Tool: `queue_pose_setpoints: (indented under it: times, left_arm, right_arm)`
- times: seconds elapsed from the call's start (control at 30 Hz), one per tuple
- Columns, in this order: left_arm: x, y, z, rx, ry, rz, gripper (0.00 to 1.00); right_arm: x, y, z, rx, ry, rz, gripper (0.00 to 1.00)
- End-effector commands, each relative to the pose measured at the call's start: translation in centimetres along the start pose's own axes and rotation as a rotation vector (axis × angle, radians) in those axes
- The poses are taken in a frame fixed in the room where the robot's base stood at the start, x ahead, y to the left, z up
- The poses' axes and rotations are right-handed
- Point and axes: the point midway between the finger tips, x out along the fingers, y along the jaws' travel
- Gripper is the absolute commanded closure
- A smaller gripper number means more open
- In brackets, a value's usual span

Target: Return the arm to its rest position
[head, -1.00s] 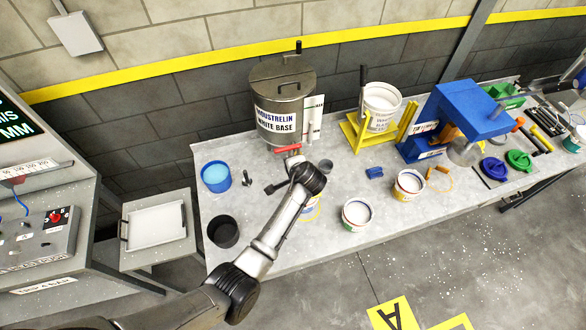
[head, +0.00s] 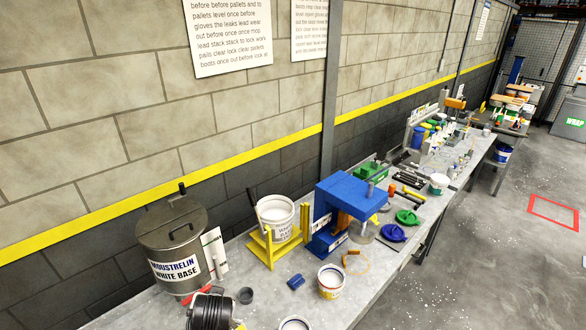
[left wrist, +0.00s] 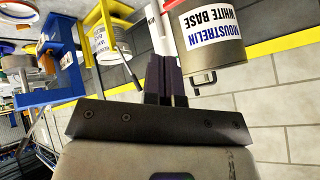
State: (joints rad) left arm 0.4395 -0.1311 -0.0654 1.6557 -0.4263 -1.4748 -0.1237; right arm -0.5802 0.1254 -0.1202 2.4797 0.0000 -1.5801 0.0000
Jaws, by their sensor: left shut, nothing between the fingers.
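My left arm shows in the head view only as a black joint at the bottom edge, in front of the white base drum; its fingertips cannot be made out there. In the left wrist view my left gripper (left wrist: 166,82) has its dark fingers together, with nothing between them. That view is strongly tilted. The grey drum labelled "Moustrelin White Base" (head: 172,232) stands at the back of the bench, and it also shows in the left wrist view (left wrist: 205,62), beyond the fingers. My right gripper is not in view.
A white pail (head: 275,218) sits in a yellow stand (head: 268,256). To its right are a blue press (head: 350,195) and blue and green lids (head: 392,233). An open small pail (head: 331,282) stands near the bench front. Open floor (head: 470,255) lies to the right.

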Motion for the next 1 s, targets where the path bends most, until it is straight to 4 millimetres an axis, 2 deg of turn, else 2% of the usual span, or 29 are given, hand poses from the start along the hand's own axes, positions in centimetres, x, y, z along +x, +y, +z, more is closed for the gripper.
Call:
queue_pose_setpoints:
  times: [0.03,0.07,0.17,0.27,0.43,0.57,0.7,0.8,0.9,1.0]
  left_arm:
    - [-2.0,-0.7,-0.8,-0.056,0.053,0.031,1.0]
    - [-3.1,-0.9,-0.9,-0.086,0.078,0.054,1.0]
    - [-6.5,-1.4,0.4,-0.159,0.146,0.137,1.0]
    - [-9.7,-1.4,4.1,-0.183,0.186,0.218,1.0]
    - [-13.6,-0.6,12.7,-0.136,0.177,0.308,1.0]
    - [-15.0,-0.2,19.3,-0.093,0.099,0.324,1.0]
    - [-14.9,0.6,26.3,-0.046,-0.044,0.331,1.0]
    - [-15.0,1.1,30.4,-0.021,-0.135,0.339,1.0]
    - [-15.4,1.4,33.4,-0.005,-0.201,0.345,1.0]
    - [-15.7,1.6,35.3,0.003,-0.245,0.351,1.0]
  right_arm:
    - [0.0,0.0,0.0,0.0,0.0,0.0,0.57]
    - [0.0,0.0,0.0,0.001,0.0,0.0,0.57]
    - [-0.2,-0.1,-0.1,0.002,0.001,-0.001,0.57]
    - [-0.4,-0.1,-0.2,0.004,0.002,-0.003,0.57]
    - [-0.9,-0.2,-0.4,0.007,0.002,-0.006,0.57]
    - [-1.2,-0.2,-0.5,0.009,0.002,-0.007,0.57]
    - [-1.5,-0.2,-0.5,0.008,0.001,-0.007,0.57]
    - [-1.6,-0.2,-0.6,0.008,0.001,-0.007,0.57]
    - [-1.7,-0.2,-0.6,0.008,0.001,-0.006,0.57]
    - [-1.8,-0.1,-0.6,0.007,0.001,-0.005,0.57]
